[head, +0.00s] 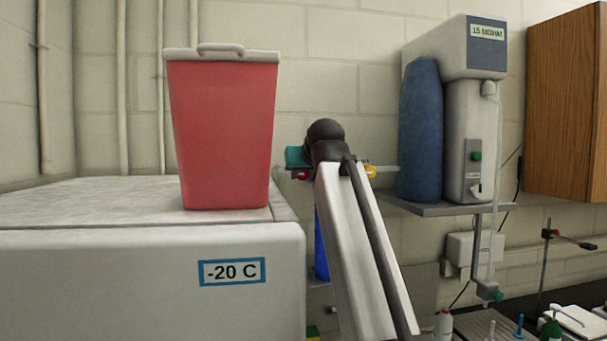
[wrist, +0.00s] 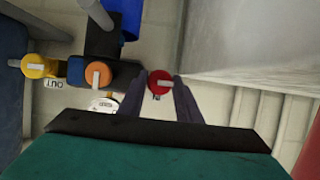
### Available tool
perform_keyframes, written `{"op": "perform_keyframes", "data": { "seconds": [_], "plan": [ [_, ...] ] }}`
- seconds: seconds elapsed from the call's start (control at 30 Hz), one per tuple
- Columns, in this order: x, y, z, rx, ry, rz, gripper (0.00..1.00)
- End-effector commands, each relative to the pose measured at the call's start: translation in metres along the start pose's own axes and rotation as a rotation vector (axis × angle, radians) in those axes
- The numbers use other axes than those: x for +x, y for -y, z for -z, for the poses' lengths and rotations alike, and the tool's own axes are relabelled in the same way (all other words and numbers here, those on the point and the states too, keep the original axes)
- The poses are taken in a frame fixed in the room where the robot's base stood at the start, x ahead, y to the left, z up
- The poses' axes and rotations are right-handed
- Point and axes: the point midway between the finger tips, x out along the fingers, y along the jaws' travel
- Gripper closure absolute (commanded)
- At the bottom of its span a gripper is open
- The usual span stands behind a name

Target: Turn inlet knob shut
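The inlet knob is the red round knob (wrist: 160,82) with a pale bar handle, above a partly covered label in the wrist view. Its handle points roughly sideways. A bit of red (head: 303,176) shows beside my arm in the head view. My gripper (wrist: 162,80) has its two dark fingers spread on either side of the red knob, apparently with small gaps. Contact cannot be made out. In the head view the teal gripper body (head: 297,157) is partly behind my arm, and its fingertips are hidden.
In the wrist view an orange knob (wrist: 98,75) and a yellow knob (wrist: 33,66) marked OUT sit left of the red one, near a white round gauge (wrist: 103,102). A freezer (head: 130,280) carrying a red bin (head: 224,130) stands left; a water unit (head: 470,130) stands right.

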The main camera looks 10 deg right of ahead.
Motion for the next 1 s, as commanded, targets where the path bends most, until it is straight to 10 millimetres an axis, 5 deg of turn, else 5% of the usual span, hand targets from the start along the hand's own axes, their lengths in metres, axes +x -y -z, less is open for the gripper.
{"op": "perform_keyframes", "data": {
  "seconds": [0.53, 1.0],
  "plan": [
    [0.0007, 0.0, -0.0009, 0.08, -0.001, 0.034, 0.91],
    [0.002, -0.0025, -0.0034, 0.416, 0.001, 0.172, 0.91]
  ]
}}
